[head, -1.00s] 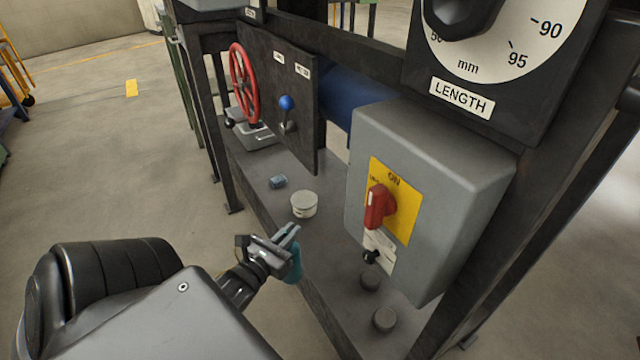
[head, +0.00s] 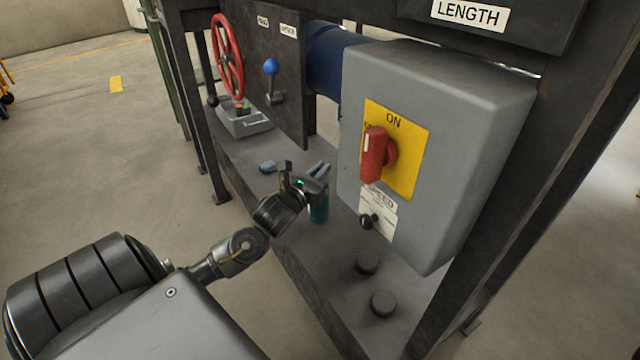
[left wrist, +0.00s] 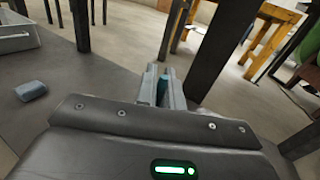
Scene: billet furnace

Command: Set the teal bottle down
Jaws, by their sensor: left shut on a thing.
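The teal bottle (head: 319,211) is upright in my left gripper (head: 316,172), over the dark grey shelf (head: 325,262) of the machine. The gripper is shut on the bottle's upper part, which the fingers hide. I cannot tell whether the bottle's base touches the shelf. In the left wrist view, a strip of teal bottle (left wrist: 162,91) shows between the fingers (left wrist: 164,85). My right gripper is not in view.
A small blue-grey block (head: 267,167) and a grey metal tray (head: 243,123) are farther back on the shelf. Two dark round knobs (head: 367,264) stand nearer. The grey switch box (head: 455,90) with its red switch (head: 375,155) overhangs on the right.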

